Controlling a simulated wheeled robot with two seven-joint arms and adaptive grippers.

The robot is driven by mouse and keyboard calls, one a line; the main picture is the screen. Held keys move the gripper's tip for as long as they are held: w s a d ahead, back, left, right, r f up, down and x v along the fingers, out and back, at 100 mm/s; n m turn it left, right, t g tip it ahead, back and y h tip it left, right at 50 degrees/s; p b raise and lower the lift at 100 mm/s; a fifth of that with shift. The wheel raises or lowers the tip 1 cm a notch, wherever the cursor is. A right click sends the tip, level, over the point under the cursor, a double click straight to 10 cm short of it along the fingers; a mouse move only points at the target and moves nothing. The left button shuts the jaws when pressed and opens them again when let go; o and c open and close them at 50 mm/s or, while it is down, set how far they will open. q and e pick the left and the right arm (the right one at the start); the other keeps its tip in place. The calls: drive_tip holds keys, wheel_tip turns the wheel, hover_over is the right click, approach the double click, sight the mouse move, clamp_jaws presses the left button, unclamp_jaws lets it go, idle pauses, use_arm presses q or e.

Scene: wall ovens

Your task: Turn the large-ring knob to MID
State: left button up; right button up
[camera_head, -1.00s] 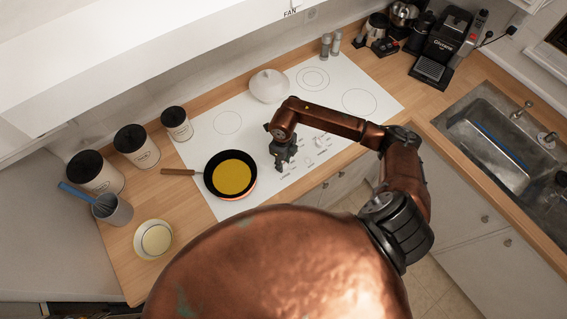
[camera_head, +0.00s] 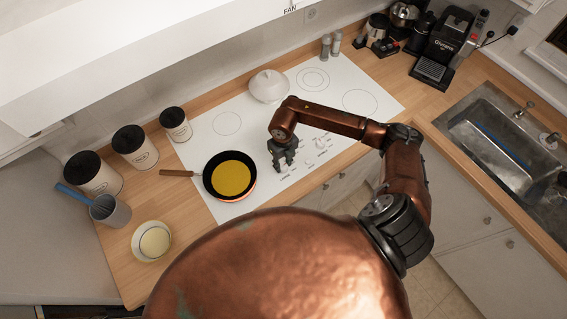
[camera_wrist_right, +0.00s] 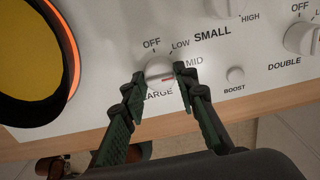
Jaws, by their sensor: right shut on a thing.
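The large-ring knob (camera_wrist_right: 158,69) is a white round knob on the white cooktop panel, with LARGE printed below it. OFF, LOW and MID are printed around it. A short red mark on the knob sits low on its right side, partly crowded by the fingers; its exact setting is hard to tell. My right gripper (camera_wrist_right: 161,76) has a finger on each side of the knob and is shut on it. In the head view my right gripper (camera_head: 283,160) points down at the front of the cooktop and hides the knob. My left gripper is not in view.
A black frying pan (camera_head: 215,191) with yellow contents stands left of the gripper over a glowing burner. Other knobs (camera_wrist_right: 303,38) and a small BOOST button (camera_wrist_right: 236,75) lie to the right. A white lidded bowl (camera_head: 269,88) stands behind.

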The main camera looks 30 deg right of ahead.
sight(283, 165)
drive_tip(key=shift+w, duration=0.1)
drive_tip(key=o, duration=1.2)
drive_tip(key=shift+c, duration=0.2)
wheel_tip(283, 165, up, 12)
